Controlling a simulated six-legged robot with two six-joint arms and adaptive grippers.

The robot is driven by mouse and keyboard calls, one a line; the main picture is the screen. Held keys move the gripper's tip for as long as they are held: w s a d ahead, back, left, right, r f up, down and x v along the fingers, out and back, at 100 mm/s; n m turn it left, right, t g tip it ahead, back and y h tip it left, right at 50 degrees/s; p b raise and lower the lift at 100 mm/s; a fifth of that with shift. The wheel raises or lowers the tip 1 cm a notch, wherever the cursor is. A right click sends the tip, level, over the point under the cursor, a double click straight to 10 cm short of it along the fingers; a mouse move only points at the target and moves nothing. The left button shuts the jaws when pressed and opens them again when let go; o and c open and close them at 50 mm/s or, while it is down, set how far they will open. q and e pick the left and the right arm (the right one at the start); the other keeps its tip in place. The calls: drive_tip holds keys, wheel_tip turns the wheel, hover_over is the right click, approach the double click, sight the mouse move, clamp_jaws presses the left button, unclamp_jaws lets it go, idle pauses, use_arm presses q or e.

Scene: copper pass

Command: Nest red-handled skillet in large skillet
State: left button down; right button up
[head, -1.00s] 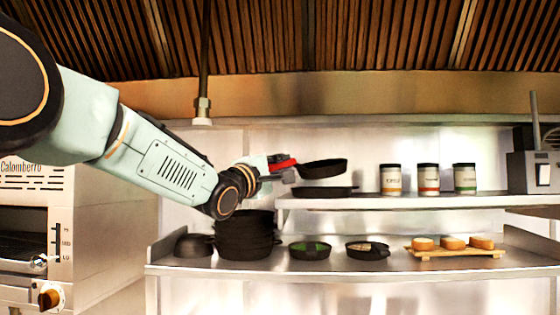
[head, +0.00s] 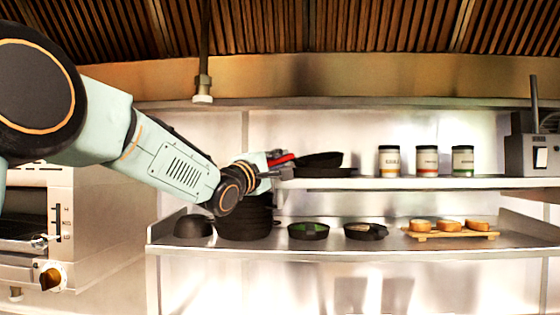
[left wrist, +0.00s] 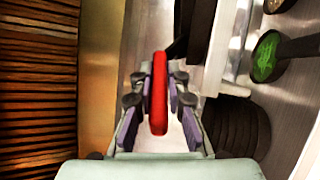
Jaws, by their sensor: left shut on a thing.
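The red-handled skillet (head: 321,159) is black. My left gripper (head: 281,166) is shut on its red handle, which also shows between the fingers in the left wrist view (left wrist: 159,93). The large skillet (head: 325,172) is black and sits at the left end of the upper shelf. The held skillet is tilted and low over the large one; I cannot tell whether they touch. In the left wrist view the pans are dark shapes at the top, partly cut off. My right gripper is not in view.
Three labelled jars (head: 426,161) stand on the upper shelf (head: 400,183) to the right. The lower shelf (head: 330,246) holds a stack of dark pots (head: 245,222), small pans (head: 308,231) and a wooden board (head: 450,235) with bread. An oven (head: 30,245) stands at the left.

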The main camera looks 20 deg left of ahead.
use_arm(q)
drive_tip(key=shift+s+r, duration=0.2)
drive_tip(key=shift+r, duration=0.15)
drive_tip(key=c, duration=1.7)
unclamp_jaws()
drive_tip(key=shift+s, duration=0.15)
drive_tip(key=shift+o, duration=1)
drive_tip(key=shift+d, duration=0.2)
drive_tip(key=shift+o, duration=1.2)
drive_tip(key=shift+w+d+f, duration=0.15)
drive_tip(key=shift+w, duration=0.1)
drive_tip(key=shift+a+f, duration=0.1)
drive_tip(key=shift+a, duration=0.15)
